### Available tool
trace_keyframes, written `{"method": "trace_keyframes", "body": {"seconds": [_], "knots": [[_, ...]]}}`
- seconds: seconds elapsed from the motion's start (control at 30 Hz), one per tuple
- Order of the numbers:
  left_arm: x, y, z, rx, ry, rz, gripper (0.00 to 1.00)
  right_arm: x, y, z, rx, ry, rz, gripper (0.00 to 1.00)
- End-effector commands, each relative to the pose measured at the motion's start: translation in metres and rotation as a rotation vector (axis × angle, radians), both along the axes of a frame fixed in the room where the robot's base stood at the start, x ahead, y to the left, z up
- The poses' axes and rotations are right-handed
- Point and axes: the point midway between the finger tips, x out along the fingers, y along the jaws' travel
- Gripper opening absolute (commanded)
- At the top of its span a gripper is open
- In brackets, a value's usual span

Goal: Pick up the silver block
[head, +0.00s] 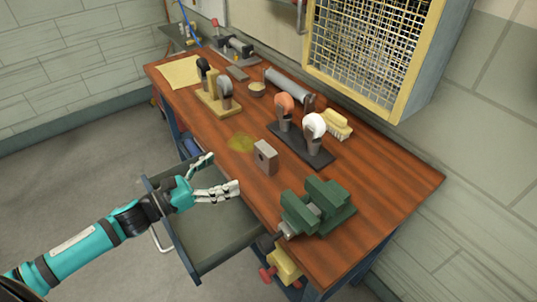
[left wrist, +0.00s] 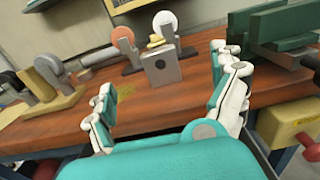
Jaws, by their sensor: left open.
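The silver block (head: 265,157) stands upright on the wooden workbench, near its front edge. It is a grey box with a round dark hole in its face, which shows in the left wrist view (left wrist: 161,64). My left gripper (head: 222,175) is open and empty, above the open drawer at the bench's front edge. In the left wrist view its fingers (left wrist: 168,98) are spread apart, with the block beyond them and between them in the picture, not touched. My right gripper is in neither view.
A green vise (head: 318,205) stands right of the block. Behind the block is a dark stand (head: 300,147) with orange-topped and white-topped tools. A wooden tool stand (head: 217,105) is farther left. An open drawer (head: 222,228) juts out below the bench. A yellow stain (head: 241,142) lies left of the block.

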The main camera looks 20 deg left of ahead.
Motion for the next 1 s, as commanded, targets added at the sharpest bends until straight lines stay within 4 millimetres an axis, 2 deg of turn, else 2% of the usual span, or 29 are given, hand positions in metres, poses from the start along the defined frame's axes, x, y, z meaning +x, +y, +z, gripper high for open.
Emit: {"method": "trace_keyframes", "body": {"seconds": [0.03,0.17,0.4,0.6,1.0], "knots": [[0.009,-0.006,0.004,-0.002,-0.005,0.0,0.94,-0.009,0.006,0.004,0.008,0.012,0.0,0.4],[0.027,-0.02,0.005,-0.004,-0.003,0.001,0.94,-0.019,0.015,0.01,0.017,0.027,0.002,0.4],[0.061,-0.046,0.004,-0.003,-0.001,0.001,0.94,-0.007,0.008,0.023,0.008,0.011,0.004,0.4],[0.072,-0.055,0.001,-0.001,0.001,0.001,0.94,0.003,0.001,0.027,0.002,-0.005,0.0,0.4],[0.115,-0.079,-0.003,-0.002,0.0,0.001,0.94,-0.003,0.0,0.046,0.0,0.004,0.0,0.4]]}}
